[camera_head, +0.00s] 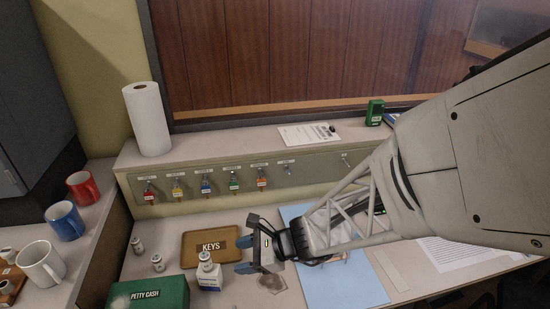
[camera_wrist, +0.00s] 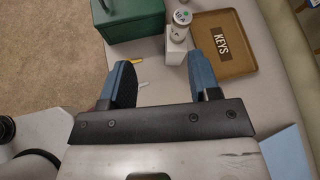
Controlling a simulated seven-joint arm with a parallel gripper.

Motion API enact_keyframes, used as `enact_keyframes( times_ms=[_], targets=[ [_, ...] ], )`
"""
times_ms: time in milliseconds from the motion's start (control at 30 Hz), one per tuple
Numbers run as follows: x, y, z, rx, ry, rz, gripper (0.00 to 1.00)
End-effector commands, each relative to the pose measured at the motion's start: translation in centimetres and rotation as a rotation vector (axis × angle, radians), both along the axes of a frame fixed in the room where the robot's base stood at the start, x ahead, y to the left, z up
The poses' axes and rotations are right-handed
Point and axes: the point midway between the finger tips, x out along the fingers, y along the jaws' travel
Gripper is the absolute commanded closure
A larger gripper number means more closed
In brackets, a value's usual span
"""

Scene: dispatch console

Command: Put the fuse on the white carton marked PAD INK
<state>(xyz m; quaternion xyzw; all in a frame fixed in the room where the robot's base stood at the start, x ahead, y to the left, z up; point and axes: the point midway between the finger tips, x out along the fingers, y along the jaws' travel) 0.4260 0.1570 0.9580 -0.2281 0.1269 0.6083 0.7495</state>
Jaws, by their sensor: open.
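A white carton with blue print (camera_head: 209,281) stands upright on the counter, right of the green box; its lettering is too small to read. A small white cylinder with a grey end, which looks like the fuse (camera_head: 206,262), stands upright on top of it. In the wrist view the open fingers (camera_wrist: 160,70) point toward the carton, with nothing between the tips.
A blue folder (camera_head: 350,282) lies under my arm. Mugs (camera_head: 66,221) stand far left.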

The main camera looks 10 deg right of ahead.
Motion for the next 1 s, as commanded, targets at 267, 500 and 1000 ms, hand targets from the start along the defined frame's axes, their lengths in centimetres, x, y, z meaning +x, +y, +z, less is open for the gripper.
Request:
enact_keyframes(
  times_ms=[267, 500, 1000],
  targets=[
    [-3.4, -1.8, 4.8, -0.251, -0.239, 0.326, 0.44],
    [-6.2, -4.7, 8.2, -0.494, -0.434, 0.608, 0.44],
    [-10.2, -13.3, 15.5, -1.043, -0.731, 1.160, 0.44]
  ],
)
